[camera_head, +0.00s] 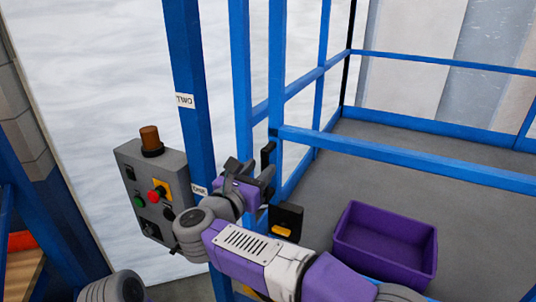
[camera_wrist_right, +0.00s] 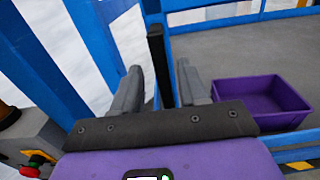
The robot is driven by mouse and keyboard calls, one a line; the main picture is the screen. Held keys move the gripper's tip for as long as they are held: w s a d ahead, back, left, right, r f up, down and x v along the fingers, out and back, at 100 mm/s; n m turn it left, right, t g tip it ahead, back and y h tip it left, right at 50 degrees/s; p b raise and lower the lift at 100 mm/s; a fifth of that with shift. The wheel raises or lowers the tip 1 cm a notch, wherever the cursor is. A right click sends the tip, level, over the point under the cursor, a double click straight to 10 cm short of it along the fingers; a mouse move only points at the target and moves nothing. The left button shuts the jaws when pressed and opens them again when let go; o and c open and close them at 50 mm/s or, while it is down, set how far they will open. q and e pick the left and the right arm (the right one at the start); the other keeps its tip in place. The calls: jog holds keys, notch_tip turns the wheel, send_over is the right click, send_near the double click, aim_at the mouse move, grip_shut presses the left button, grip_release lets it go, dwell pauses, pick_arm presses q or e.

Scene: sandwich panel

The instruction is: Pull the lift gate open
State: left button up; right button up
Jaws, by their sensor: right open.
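The blue lift gate (camera_head: 405,165) stands across the front of the lift platform, its rail meeting a blue upright at the left. A black vertical handle (camera_head: 267,157) is by that upright. My right gripper (camera_head: 254,176) is open close to the handle. In the right wrist view the handle (camera_wrist_right: 157,62) rises between the two grey fingers (camera_wrist_right: 160,80), with gaps visible on both sides; whether its depth lies within the jaws is hard to tell. My left gripper is out of view.
A grey control box (camera_head: 150,190) with buttons and an amber lamp stands left of my right gripper. A black box with a yellow part (camera_head: 285,221) sits below the handle. A purple bin (camera_head: 385,243) rests on the grey platform floor (camera_head: 430,135), which is otherwise mostly clear.

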jog(key=p+x, duration=0.1)
jog(key=x, duration=0.4)
jog(key=shift+d, duration=0.1)
grip_shut()
